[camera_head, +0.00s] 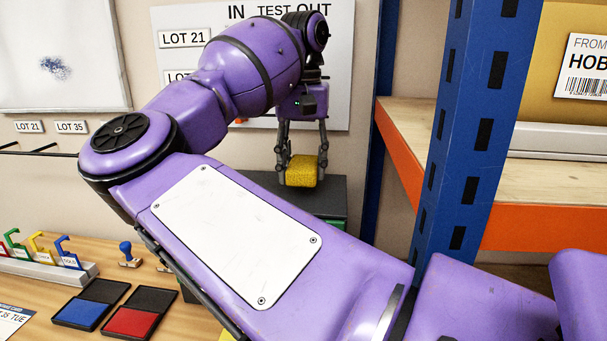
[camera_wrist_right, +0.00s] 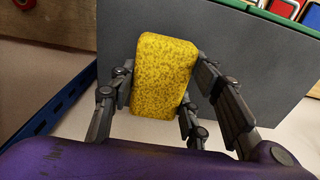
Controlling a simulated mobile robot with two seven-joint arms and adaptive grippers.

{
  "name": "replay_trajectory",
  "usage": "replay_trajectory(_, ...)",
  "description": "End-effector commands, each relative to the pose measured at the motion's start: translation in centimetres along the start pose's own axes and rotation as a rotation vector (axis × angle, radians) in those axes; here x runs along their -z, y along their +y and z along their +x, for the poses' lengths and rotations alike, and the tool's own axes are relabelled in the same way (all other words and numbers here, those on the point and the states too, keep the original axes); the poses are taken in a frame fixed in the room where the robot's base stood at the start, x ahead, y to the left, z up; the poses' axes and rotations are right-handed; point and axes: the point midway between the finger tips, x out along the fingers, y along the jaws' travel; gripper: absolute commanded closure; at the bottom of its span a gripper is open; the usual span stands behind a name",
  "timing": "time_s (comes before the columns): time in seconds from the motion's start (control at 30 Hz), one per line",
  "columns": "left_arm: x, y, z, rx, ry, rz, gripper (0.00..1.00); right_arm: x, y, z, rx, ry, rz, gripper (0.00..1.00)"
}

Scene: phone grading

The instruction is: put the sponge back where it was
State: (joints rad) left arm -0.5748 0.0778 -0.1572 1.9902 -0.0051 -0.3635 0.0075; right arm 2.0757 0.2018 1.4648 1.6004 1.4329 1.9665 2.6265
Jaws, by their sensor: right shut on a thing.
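The yellow sponge (camera_head: 301,171) is between the fingers of my right gripper (camera_head: 302,160), which is shut on it. In the head view the gripper points down and holds the sponge in front of or over a dark grey box (camera_head: 335,194) near the back wall. In the right wrist view the speckled sponge (camera_wrist_right: 163,76) shows between the finger pairs, with a flat dark grey surface (camera_wrist_right: 235,62) behind it. I cannot tell whether the sponge touches that surface. My left gripper is in neither view.
My purple right arm hides much of the bench. Blue (camera_head: 83,313) and red (camera_head: 130,322) ink pads and a blue-handled stamp (camera_head: 128,254) lie at the lower left. A blue rack post (camera_head: 470,130) and a shelf with an orange edge (camera_head: 540,227) stand at the right.

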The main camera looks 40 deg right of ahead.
Motion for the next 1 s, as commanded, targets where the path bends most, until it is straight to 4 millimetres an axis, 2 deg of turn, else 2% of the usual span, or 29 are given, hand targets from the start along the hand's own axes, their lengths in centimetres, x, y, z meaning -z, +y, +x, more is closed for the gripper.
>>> replay_trajectory(0.13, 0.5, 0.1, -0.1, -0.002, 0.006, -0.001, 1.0, -0.2, -0.1, 2.1, 0.001, -0.002, -0.002, 0.84)
replay_trajectory(0.53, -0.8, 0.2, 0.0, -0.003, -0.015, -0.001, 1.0, -0.1, -0.1, 2.9, -0.002, -0.003, -0.001, 0.84)
replay_trajectory(0.57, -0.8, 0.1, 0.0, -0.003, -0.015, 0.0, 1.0, -0.1, -0.1, 3.0, -0.002, -0.003, -0.001, 0.55)
replay_trajectory(0.7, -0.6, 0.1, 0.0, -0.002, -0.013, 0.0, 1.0, -0.2, -0.1, 2.8, 0.0, -0.002, -0.002, 0.37)
replay_trajectory(1.0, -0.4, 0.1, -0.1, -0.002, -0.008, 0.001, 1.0, -0.2, -0.1, 2.7, 0.0, -0.002, -0.002, 0.37)
